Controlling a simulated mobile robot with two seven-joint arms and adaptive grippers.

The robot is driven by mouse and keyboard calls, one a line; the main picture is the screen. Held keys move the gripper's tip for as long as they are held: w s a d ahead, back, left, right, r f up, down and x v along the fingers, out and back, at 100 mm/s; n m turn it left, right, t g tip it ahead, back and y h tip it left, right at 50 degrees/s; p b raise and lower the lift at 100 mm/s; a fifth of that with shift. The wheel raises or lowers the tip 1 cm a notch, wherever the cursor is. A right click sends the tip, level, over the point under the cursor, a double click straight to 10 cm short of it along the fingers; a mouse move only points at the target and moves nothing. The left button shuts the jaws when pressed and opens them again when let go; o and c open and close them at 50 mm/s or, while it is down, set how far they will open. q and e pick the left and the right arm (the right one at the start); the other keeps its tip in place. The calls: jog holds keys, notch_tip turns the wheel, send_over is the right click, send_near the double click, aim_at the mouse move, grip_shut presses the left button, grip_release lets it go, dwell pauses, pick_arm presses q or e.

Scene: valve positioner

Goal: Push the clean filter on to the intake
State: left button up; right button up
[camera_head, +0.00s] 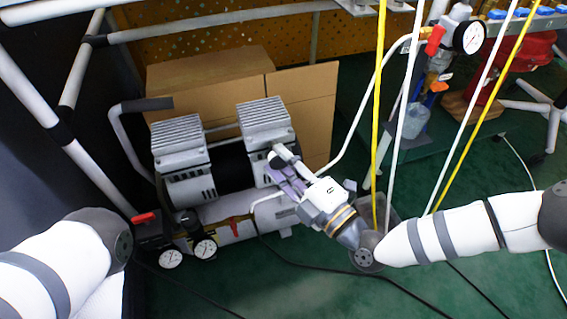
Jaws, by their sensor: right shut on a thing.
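The compressor (222,172) stands on the floor left of centre, with two ribbed grey heads on top. My right gripper (284,172) is at the right side of its right head (265,122). The gripper is shut on a small pale cylindrical part, the filter (283,155), at the fingertips. The filter is close against the head's side, and I cannot tell whether it touches the intake. The intake itself is hidden behind the filter and fingers. My left arm shows at the lower left, but its gripper is out of view.
Cardboard boxes (305,108) stand behind the compressor. Its handle (128,135) rises on the left, and gauges (204,250) and a red switch are at its front. Yellow and white hoses (379,110) hang to the right of my gripper. A black cable crosses the green floor.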

jog(key=shift+w, duration=0.1)
jog(key=o, duration=1)
